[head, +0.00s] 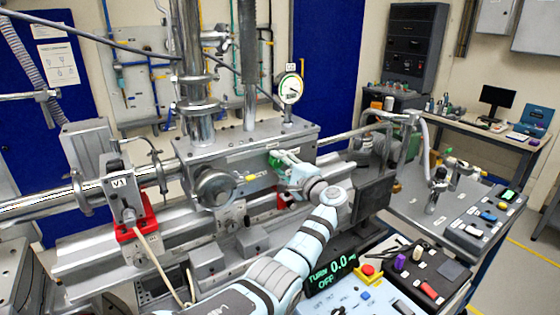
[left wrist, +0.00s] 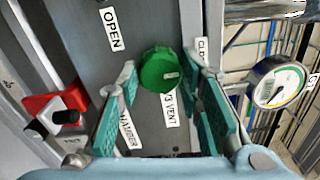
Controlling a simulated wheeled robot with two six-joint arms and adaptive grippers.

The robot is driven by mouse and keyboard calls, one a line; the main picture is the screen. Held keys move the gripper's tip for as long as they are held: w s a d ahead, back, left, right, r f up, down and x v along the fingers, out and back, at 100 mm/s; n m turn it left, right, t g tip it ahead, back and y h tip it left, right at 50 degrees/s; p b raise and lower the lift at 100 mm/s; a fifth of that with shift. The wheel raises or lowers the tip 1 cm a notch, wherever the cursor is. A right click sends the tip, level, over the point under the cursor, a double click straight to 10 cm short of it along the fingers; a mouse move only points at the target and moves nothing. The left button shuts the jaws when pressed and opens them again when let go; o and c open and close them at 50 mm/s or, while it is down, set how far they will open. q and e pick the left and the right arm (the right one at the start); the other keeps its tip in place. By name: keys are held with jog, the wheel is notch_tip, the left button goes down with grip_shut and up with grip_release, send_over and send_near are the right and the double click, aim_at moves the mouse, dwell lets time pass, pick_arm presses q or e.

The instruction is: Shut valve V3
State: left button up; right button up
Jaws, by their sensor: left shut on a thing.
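The green knob of valve V3 (left wrist: 160,70) stands on the grey panel in the left wrist view. A label reading V3 VENT (left wrist: 171,108) is just below it. An OPEN label (left wrist: 112,29) is to its left, and a partly hidden label starting with CL (left wrist: 202,50) is to its right. My left gripper (left wrist: 162,73) has its teal fingers on either side of the knob and is shut on it. In the head view the left gripper (head: 279,164) is at the front of the grey chamber box (head: 240,150), covering most of the knob. My right gripper is out of view.
A round gauge (head: 291,88) stands above the box. Valve V1 (head: 122,190) with a red base is at the left. A control panel with a TURBO display (head: 333,273) is at the front right. A bench (head: 490,130) with a monitor stands at the back right.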

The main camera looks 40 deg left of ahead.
pick_arm(q)
jog(key=shift+r, duration=0.1)
dwell(0.5)
jog(key=o, duration=0.9)
jog(key=shift+c, duration=0.2)
jog(key=o, duration=0.3)
jog(key=shift+w+d+m, duration=0.1)
jog(key=shift+w+m, duration=0.05)
jog(key=shift+m, duration=0.15)
jog(key=v, duration=1.2)
